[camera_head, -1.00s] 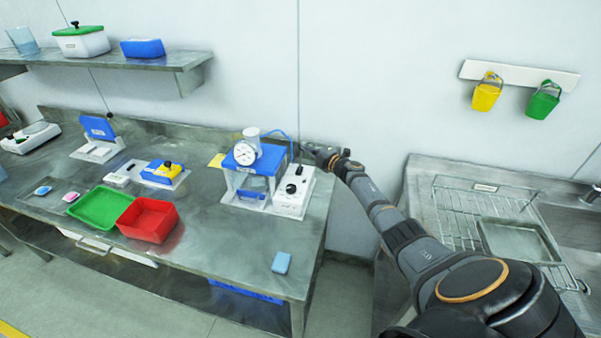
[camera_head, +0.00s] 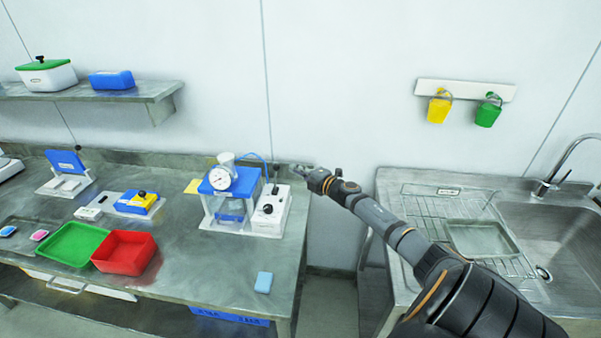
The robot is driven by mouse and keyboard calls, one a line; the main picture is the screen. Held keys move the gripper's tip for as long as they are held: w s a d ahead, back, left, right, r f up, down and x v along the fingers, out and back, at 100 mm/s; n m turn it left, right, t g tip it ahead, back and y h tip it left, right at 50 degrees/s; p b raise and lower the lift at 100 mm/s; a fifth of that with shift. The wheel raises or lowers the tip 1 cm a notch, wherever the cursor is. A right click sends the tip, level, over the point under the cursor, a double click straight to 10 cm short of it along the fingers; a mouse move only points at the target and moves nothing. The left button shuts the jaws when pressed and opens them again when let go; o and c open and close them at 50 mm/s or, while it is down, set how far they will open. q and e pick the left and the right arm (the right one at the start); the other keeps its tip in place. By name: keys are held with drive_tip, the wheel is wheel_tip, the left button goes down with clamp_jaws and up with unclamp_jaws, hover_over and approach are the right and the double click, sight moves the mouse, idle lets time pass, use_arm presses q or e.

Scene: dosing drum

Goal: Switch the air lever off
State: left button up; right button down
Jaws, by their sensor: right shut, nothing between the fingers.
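The dosing unit with a blue top (camera_head: 222,181) and a round white gauge (camera_head: 220,179) stands near the right end of the steel bench. Beside it on the right is a white control box (camera_head: 270,212) with a black knob on its front and a small dark lever (camera_head: 276,188) standing up at its back. A blue tube runs from the drum top toward the box. My right gripper (camera_head: 301,170) is shut and empty, just right of and behind the box, with a gap to the lever. My left gripper is not in view.
A green tray (camera_head: 72,244), a red tray (camera_head: 124,252) and a light blue block (camera_head: 263,282) are on the bench. A sink (camera_head: 560,230) with a wire rack stands at the right, across a floor gap. Yellow (camera_head: 438,109) and green (camera_head: 487,113) buckets hang on the wall.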

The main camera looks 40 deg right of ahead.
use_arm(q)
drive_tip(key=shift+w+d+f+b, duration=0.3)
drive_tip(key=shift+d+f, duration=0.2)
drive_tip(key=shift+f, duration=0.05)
use_arm(e)
drive_tip(key=shift+s+d+r, duration=0.1)
drive_tip(key=shift+s+r, duration=0.1)
drive_tip(key=shift+s, duration=0.3)
drive_tip(key=shift+s+d+r, duration=0.1)
drive_tip(key=shift+s+r, duration=0.05)
drive_tip(key=shift+s, duration=0.35)
drive_tip(key=shift+a, duration=0.15)
